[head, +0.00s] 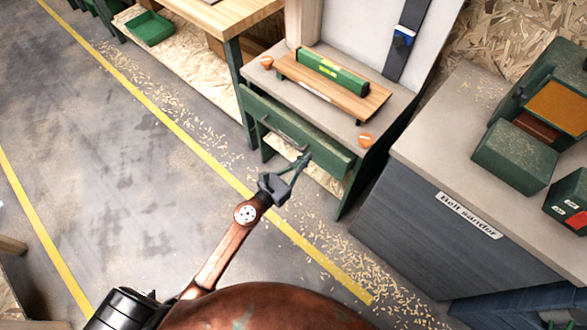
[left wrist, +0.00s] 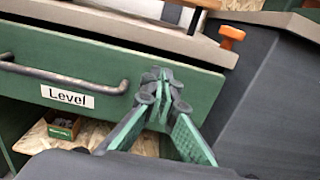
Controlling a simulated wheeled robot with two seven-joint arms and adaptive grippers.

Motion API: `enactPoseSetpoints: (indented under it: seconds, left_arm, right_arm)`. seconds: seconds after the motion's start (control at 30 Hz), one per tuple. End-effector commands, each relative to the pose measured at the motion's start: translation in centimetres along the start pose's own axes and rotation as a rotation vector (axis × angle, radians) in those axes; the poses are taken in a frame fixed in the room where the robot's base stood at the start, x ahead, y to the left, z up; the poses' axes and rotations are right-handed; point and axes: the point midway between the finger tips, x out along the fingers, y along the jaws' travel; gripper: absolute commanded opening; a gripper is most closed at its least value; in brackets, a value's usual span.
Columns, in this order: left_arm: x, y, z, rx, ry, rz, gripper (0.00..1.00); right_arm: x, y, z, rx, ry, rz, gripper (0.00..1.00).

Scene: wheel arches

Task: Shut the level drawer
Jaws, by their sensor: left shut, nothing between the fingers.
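The level drawer (head: 325,148) is the green front under the small workbench. It carries a white "Level" label (left wrist: 67,96) and a dark bar handle (left wrist: 60,75). Its front stands a little out from the bench, with a dark gap above its top edge. My left gripper (head: 301,160) is shut and empty at the drawer front. In the left wrist view its fingertips (left wrist: 161,76) are together, just right of the handle, at or very close to the green face; I cannot tell if they touch. My right gripper is not in view.
The bench top (head: 392,103) holds a green spirit level (head: 331,70) on a wooden board and orange knobs. A grey belt sander cabinet (head: 440,215) stands close on the right. The floor at left is open, with yellow lines and wood shavings near the bench.

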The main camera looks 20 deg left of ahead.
Motion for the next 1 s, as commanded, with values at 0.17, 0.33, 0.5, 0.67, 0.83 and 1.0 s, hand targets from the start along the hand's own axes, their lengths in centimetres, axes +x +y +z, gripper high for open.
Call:
enactPoseSetpoints:
  seconds: [0.17, 0.33, 0.5, 0.67, 0.83, 1.0]
  left_arm:
    - [3.0, 0.0, 0.0, -0.002, 0.0, 0.0, 0.0]
    - [4.3, 0.0, -0.1, -0.001, 0.001, 0.0, 0.0]
    - [4.7, 0.0, -0.1, 0.0, 0.002, 0.0, 0.0]
    - [4.7, 0.0, -0.1, 0.0, 0.002, 0.0, 0.0]
    - [5.2, 0.0, -0.1, 0.0, 0.001, -0.001, 0.0]
    - [7.1, 0.0, 0.0, 0.001, 0.0, -0.002, 0.0]
  right_arm:
    - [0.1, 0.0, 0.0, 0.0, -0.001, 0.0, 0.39]
    - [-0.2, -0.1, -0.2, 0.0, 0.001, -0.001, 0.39]
    - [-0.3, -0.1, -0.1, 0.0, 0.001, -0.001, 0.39]
    - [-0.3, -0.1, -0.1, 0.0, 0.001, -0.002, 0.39]
    - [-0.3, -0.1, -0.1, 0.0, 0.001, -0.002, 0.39]
    - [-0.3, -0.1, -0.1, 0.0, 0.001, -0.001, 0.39]
